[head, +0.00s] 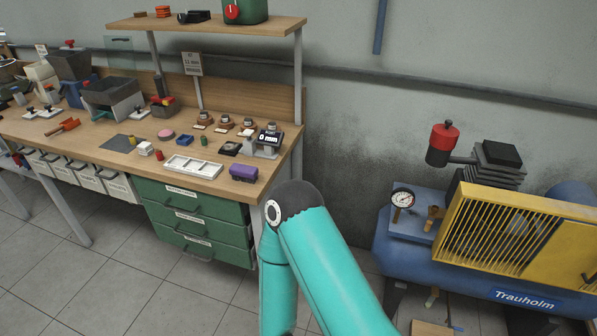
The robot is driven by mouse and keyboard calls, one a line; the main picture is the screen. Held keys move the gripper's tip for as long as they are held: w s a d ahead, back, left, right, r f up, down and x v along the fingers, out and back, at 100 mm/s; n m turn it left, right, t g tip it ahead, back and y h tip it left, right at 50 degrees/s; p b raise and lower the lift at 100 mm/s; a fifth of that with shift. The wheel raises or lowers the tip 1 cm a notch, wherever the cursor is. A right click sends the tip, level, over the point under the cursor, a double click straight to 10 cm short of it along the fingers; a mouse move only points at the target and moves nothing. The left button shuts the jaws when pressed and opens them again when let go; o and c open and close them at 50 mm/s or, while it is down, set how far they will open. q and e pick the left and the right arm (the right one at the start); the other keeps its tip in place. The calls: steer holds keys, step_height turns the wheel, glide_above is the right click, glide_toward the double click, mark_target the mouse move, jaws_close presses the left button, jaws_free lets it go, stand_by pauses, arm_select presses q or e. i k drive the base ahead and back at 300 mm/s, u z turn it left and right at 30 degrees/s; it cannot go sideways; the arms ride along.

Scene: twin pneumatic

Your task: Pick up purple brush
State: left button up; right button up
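A small purple block-shaped thing (243,172) lies near the front right edge of the wooden workbench (215,186). It is the only purple thing I make out, and it fits the purple brush, but it is too small to make out bristles. One of my teal arms rises from the bottom of the view and bends in front of the bench's right end, to the right of the purple thing. Its gripper is hidden or out of the picture. My other gripper does not show either.
A white compartment tray (193,167) lies left of the purple thing. A small device with a display (269,136) stands behind it. Green drawers (196,214) sit under the bench. A blue compressor (460,269) with a yellow guard stands at right. Tiled floor is open at front left.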

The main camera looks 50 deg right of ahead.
mark_target(248, 174)
steer(key=z, duration=0.55)
steer(key=i, duration=1)
